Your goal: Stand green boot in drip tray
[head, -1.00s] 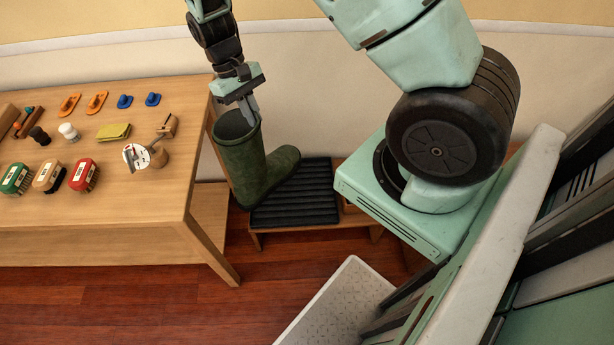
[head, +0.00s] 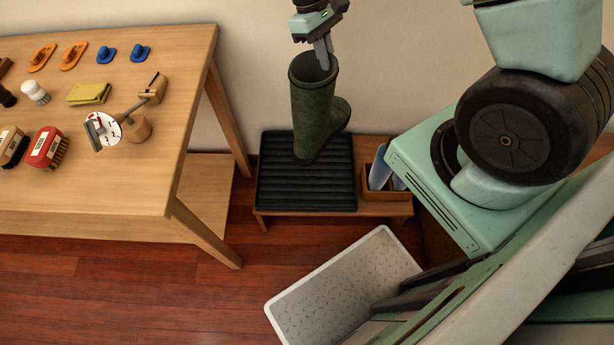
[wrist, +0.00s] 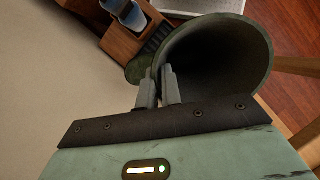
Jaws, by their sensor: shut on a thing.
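The green boot (head: 314,112) hangs upright from my gripper (head: 324,54), its opening up and its toe pointing right and back. My gripper is shut on the rim of the boot's shaft. In the wrist view, the fingers (wrist: 159,88) pinch the rim beside the dark open shaft (wrist: 218,55). The black ribbed tray (head: 285,195), which looks like the drip tray, lies on a low wooden bench. In the head view the boot overlaps the tray's back right part; the gap beneath the sole is hard to judge. The boot hides part of the tray.
A wooden box (head: 378,192) with blue-grey items stands on the bench, right of the black tray. A light, rimmed, patterned tray (head: 335,290) lies on the floor in front. A table (head: 150,190) with brushes and other small items stands left. The wall is close behind.

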